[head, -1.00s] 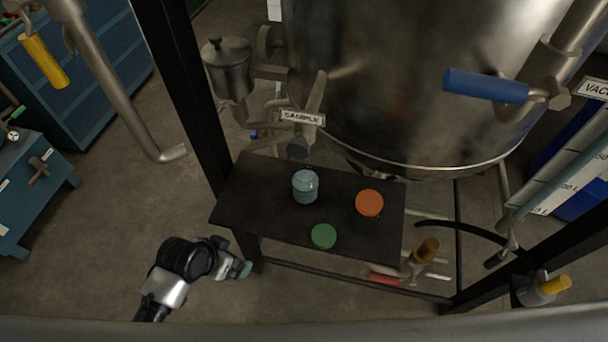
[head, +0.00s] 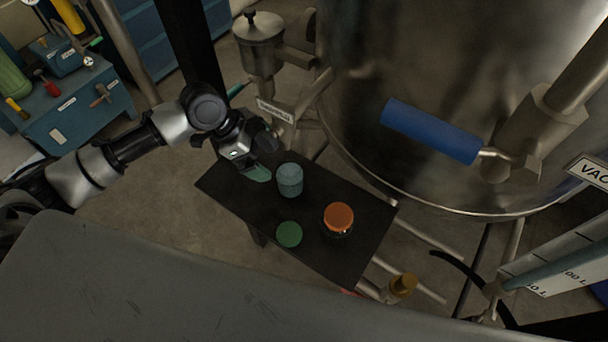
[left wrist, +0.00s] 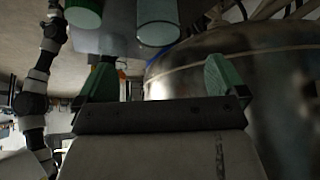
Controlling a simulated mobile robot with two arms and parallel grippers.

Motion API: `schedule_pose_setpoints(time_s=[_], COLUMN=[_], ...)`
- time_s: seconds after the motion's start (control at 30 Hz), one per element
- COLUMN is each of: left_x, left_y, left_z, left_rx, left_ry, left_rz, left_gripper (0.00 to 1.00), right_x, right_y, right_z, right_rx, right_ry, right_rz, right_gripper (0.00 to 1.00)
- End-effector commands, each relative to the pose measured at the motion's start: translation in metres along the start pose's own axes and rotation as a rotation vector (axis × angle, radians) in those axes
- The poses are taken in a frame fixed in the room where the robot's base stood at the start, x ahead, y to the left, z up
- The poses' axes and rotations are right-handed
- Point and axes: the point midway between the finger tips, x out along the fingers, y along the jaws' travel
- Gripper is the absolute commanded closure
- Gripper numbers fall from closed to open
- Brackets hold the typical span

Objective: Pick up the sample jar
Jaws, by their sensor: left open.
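A pale blue, see-through jar (head: 290,181), which I take for the sample jar, stands upright on a small dark table (head: 345,262). It also shows in the left wrist view (left wrist: 158,24), at the top and between the two fingers in the picture. My left gripper (head: 262,163) is open and empty, just left of the jar and apart from it. In the left wrist view its green fingertips (left wrist: 160,78) are spread wide. My right gripper is not in view.
A dark jar with an orange lid (head: 339,218) stands right of the pale jar. A large steel vessel (head: 430,130) with a blue-handled valve (head: 432,131) rises behind the table. A labelled sample outlet (head: 275,110) is close behind my gripper. A dark post (head: 185,50) stands at back left.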

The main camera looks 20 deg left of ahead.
Motion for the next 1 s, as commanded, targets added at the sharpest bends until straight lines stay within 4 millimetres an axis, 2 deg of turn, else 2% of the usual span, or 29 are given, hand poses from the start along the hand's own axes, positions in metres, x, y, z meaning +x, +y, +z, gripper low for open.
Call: schedule_pose_setpoints(time_s=[0.2,0.3,0.47,0.57,0.7,1.0], left_x=[0.035,0.043,0.056,0.071,0.09,0.097], left_y=[0.001,0.001,0.003,0.003,0.003,0.003], left_z=[-0.002,-0.001,-0.004,-0.007,-0.005,-0.004], left_rx=[-0.001,-0.001,-0.003,-0.002,-0.002,0.0], left_ry=[0.001,0.001,0.001,0.002,0.0,0.0], left_rz=[0.004,0.002,0.004,0.004,0.002,0.0], left_gripper=[0.0,0.0,0.0,0.0,0.0,0.0], right_x=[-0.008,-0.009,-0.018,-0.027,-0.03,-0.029], right_y=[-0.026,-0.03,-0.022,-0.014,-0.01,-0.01], right_z=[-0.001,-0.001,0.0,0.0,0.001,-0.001], right_rx=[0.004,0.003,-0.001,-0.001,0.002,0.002], right_ry=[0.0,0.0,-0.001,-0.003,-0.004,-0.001], right_rz=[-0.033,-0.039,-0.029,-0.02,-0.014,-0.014], right_gripper=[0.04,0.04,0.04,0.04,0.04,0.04])
